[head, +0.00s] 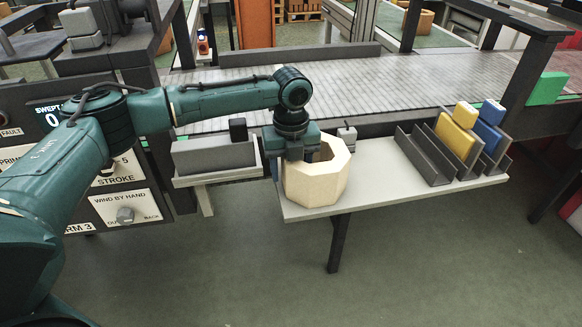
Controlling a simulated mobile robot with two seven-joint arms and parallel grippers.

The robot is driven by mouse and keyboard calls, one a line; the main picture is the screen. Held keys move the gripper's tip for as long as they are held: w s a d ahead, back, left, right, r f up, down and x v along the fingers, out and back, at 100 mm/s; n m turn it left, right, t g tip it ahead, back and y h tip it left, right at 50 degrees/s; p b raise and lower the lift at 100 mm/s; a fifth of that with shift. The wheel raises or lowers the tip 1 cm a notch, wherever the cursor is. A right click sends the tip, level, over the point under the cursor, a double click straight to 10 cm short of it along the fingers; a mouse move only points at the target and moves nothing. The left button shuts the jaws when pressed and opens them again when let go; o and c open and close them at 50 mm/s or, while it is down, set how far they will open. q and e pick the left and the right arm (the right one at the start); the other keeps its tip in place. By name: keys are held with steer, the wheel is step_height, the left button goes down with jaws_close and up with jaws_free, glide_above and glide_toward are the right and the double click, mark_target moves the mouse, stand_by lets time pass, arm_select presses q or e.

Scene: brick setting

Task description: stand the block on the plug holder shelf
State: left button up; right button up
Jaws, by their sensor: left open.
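A beige, hollow, many-sided block (318,183) stands on the left end of a pale shelf (395,184), its opening facing up. My left gripper (293,153) is open, pointing down at the back left part of the block's rim. I cannot tell whether the rim lies between its fingers or whether they touch it. The gripper hides part of the rim and the opening. The picture does not make clear which surface is the plug holder shelf. My right gripper is not in view.
Left of the shelf, a light tray (217,178) holds a long grey block (214,155). Dark grey racks (424,156) with a yellow block (454,138) and a blue block (487,134) stand at the shelf's right end. The shelf's middle is clear. A roller conveyor (400,88) runs behind.

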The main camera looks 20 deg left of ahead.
arm_select(q)
step_height(320, 180, up, 12)
steer(key=shift+r+p, duration=0.1)
steer(key=shift+p, duration=0.4)
stand_by(0.4)
